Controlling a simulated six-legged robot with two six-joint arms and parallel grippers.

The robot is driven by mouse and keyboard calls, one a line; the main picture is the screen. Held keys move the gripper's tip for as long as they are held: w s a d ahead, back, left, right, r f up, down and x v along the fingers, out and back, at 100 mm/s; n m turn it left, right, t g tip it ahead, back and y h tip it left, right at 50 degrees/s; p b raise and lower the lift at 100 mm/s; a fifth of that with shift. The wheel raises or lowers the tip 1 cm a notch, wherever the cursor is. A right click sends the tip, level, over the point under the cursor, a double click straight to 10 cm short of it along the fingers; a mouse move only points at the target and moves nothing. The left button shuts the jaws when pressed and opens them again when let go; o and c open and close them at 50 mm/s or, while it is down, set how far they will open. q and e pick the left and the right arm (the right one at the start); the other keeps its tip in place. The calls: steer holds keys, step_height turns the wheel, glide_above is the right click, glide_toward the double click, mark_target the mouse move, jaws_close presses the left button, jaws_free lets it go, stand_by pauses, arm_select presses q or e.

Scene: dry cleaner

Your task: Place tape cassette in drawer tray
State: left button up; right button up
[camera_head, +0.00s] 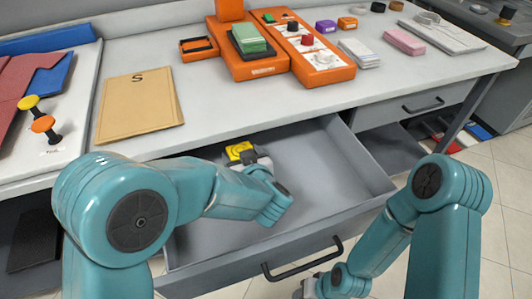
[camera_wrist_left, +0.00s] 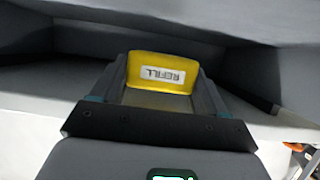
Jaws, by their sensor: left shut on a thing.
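The tape cassette is a yellow block (camera_head: 240,151) with a white label. In the left wrist view the cassette (camera_wrist_left: 163,72) reads "REFILL" and sits between the two fingers. My left gripper (camera_head: 249,160) is shut on it, over the back left part of the open grey drawer (camera_head: 325,180). The drawer tray (camera_wrist_left: 235,58) fills the background of the wrist view. I cannot tell whether the cassette touches the drawer floor. My right gripper (camera_head: 308,289) is low at the bottom edge of the head view, in front of the drawer, and its jaws are not clear.
The drawer handle (camera_head: 302,258) is at the front. The right part of the drawer is bare.

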arm_select(q)
steer(key=d, duration=0.1)
steer(key=w+d, duration=0.1)
steer(key=d, duration=0.1)
steer(key=shift+d, duration=0.2)
steer(key=d, duration=0.1)
steer(key=w+d, duration=0.1)
steer(key=shift+d, duration=0.3)
steer(key=shift+w+d+f+b, duration=0.1)
steer(key=shift+d+f+b, duration=0.35)
steer(key=shift+f, duration=0.35)
steer(key=shift+a, duration=0.1)
